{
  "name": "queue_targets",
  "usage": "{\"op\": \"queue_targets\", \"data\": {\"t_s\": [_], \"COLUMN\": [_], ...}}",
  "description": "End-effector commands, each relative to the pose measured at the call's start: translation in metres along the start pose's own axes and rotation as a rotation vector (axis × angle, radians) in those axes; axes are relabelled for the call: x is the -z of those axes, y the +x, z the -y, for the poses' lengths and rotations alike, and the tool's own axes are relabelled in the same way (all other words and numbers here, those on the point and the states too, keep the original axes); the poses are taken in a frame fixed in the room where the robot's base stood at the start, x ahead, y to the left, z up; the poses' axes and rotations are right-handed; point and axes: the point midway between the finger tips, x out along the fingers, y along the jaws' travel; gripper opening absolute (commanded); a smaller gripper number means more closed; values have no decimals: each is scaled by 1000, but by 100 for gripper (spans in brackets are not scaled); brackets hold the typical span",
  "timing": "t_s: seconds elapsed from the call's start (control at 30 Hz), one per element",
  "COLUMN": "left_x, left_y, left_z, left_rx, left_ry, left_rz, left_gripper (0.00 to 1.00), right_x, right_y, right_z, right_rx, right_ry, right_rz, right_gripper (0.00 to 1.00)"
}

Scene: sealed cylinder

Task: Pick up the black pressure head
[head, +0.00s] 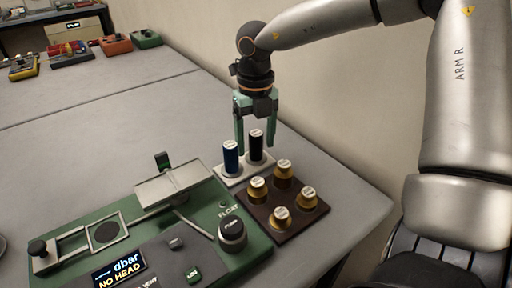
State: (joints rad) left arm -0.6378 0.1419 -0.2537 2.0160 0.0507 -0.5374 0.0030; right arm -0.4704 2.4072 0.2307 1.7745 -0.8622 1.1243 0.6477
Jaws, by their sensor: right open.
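The black pressure head (256,147) is a dark upright cylinder with a white cap, standing in a small white holder (233,181). My left gripper is not in view.
A dark block (308,223) with several brass, white-capped weights stands just in front. A green device (255,259) with a display reading "NO HEAD" fills the lower left. The table's right edge and a wall are close.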

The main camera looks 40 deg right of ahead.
Motion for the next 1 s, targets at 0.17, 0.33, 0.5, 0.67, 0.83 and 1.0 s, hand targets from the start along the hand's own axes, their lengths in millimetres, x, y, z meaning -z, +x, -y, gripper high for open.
{"op": "queue_targets", "data": {"t_s": [0.17,0.33,0.5,0.67,0.83,1.0], "left_x": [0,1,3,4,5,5], "left_y": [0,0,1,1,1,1], "left_z": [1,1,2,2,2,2], "left_rx": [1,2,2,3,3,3], "left_ry": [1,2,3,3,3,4], "left_rz": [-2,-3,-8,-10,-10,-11], "left_gripper": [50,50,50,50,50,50], "right_x": [0,-1,-1,-1,-1,-1], "right_y": [16,17,17,16,16,16], "right_z": [1,1,1,1,1,1], "right_rx": [0,0,0,0,1,1], "right_ry": [2,2,2,2,2,2], "right_rz": [0,1,1,2,2,2], "right_gripper": [74,74,61,43,24,4]}}
